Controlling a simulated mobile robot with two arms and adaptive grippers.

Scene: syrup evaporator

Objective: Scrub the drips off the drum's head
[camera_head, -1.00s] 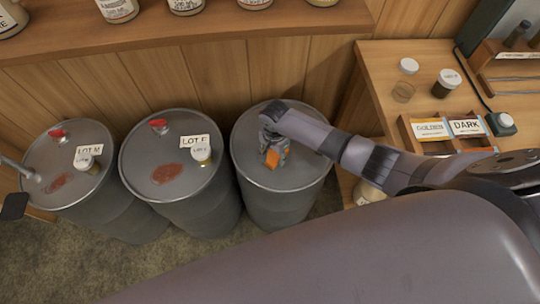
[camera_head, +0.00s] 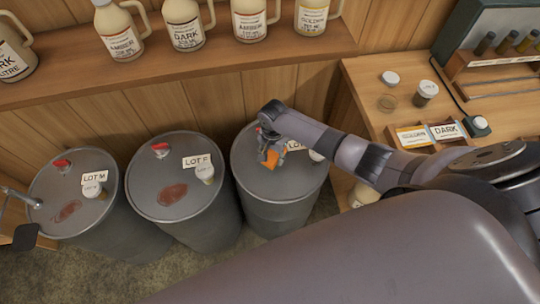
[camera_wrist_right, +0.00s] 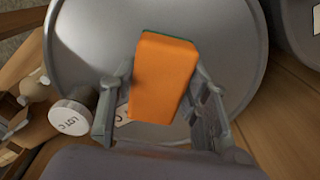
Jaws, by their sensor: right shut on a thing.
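My right gripper (camera_head: 268,150) is shut on an orange sponge (camera_head: 271,159) with a dark green edge; the sponge also shows in the right wrist view (camera_wrist_right: 162,78). It is over the head of the right drum (camera_head: 262,183), labelled LOT C. Whether the sponge touches the head, I cannot tell. The visible part of this head is plain grey; the part under the gripper and arm is hidden. Reddish-brown drips lie on the LOT F drum (camera_head: 172,194) and the LOT M drum (camera_head: 67,211).
A white-lidded jar (camera_wrist_right: 72,115) marked LOT C stands by the label on the right drum's head. Jugs (camera_head: 185,24) line the shelf behind. A wooden table (camera_head: 368,100) with jars and card boxes is at the right.

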